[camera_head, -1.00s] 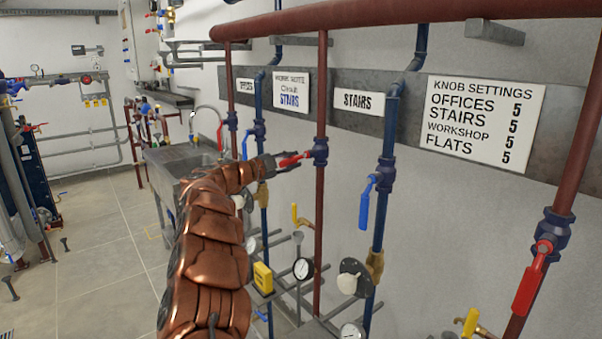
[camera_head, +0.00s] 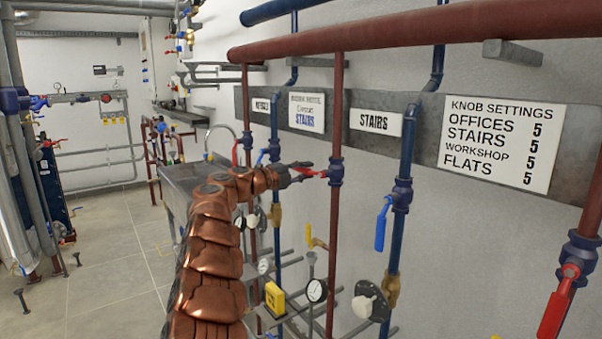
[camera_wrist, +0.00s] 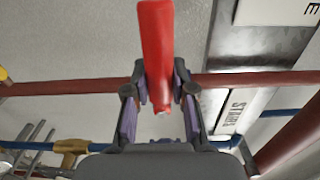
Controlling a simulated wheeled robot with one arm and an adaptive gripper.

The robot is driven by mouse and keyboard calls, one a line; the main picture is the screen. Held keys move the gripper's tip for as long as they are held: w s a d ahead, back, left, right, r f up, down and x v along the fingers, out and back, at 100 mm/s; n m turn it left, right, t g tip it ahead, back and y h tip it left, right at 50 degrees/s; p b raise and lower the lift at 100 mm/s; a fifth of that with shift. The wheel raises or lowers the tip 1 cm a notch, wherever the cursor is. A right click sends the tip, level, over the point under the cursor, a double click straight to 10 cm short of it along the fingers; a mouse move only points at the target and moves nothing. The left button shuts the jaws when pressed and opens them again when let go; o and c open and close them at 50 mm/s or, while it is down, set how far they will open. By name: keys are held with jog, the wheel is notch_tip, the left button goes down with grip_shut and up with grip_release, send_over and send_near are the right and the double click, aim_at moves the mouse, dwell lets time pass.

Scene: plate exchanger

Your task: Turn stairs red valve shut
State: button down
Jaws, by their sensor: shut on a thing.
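The stairs red valve has a blue body (camera_head: 336,172) on a vertical red pipe (camera_head: 337,110), left of the STAIRS sign (camera_head: 376,122). Its red lever (camera_head: 314,173) points left, roughly across the pipe. My gripper (camera_head: 298,173) reaches it from the left and is shut on the lever, whose outer end is partly hidden by the fingers. In the wrist view the red lever (camera_wrist: 155,45) passes between the two fingers (camera_wrist: 158,98) and stands about square to the red pipe (camera_wrist: 70,87). The valve body is hard to make out there.
A blue-handled valve (camera_head: 382,226) hangs on the blue pipe to the right. Another red lever (camera_head: 557,305) is at the lower right. Gauges (camera_head: 316,290) and a yellow handle (camera_head: 316,242) sit below. A sink (camera_head: 190,180) stands behind my arm. Floor at left is open.

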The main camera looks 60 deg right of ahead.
jog(key=shift+w+r, duration=0.1)
jog(key=shift+r, duration=0.15)
jog(key=c, duration=1.1)
grip_release()
jog(key=shift+f, duration=0.1)
jog(key=shift+o, duration=0.8)
jog(key=shift+f, duration=0.1)
jog(key=v, duration=1.2)
